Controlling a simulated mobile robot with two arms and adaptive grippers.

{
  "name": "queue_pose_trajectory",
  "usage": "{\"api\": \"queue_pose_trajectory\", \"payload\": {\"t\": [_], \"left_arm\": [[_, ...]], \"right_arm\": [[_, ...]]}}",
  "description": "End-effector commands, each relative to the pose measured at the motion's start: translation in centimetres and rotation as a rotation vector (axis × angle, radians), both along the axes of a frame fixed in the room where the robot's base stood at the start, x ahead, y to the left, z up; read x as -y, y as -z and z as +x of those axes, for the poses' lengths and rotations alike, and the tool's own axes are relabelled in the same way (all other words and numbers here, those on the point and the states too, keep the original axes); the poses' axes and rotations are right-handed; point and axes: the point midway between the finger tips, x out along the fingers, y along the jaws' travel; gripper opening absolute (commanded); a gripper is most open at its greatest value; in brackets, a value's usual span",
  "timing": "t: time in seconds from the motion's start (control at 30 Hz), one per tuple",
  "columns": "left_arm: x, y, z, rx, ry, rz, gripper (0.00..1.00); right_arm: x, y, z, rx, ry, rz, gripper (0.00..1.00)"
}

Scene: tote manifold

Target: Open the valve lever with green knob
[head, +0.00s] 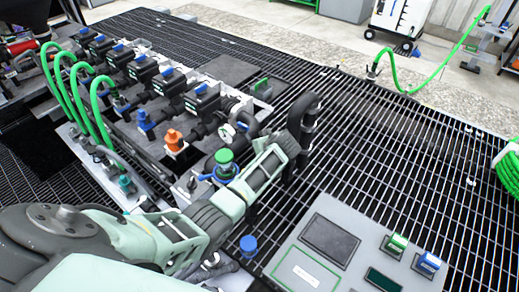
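A round green knob (225,157) sits on a valve at the near right end of the manifold. A blue handle piece (210,176) shows just beside and below it. My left arm comes in from the lower left and passes close to the right of the green knob. Its end, with my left gripper (288,143), lies to the right of the knob by a dark curved pipe-like part. The fingers are hard to make out there, and I cannot tell whether they touch anything. The arm covers part of the valve's base. My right gripper is not in view.
An orange knob (174,139), a blue knob (146,120) and a teal knob (126,184) stand nearby. A pressure gauge (228,132) is behind the green knob. Green hoses (75,85) arch at the left. A grey panel (345,222) lies lower right. Open grating lies farther right.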

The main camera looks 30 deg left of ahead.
Motion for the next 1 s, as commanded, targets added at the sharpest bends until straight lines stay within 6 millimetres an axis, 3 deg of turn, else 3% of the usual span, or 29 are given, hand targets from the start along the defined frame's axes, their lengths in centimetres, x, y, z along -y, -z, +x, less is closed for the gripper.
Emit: {"api": "queue_pose_trajectory", "payload": {"t": [0.03,0.2,0.47,1.0], "left_arm": [[0.5,0.6,-0.1,0.002,-0.042,-0.006,0.00],[1.1,0.6,-0.9,0.000,-0.190,-0.005,0.00],[1.8,0.2,-1.6,-0.002,-0.369,-0.002,0.00],[2.4,0.0,-2.1,-0.001,-0.362,0.000,0.00]], "right_arm": [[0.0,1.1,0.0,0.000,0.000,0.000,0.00],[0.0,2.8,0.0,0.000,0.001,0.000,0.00],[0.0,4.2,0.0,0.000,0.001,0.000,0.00],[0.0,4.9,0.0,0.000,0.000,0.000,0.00]]}}
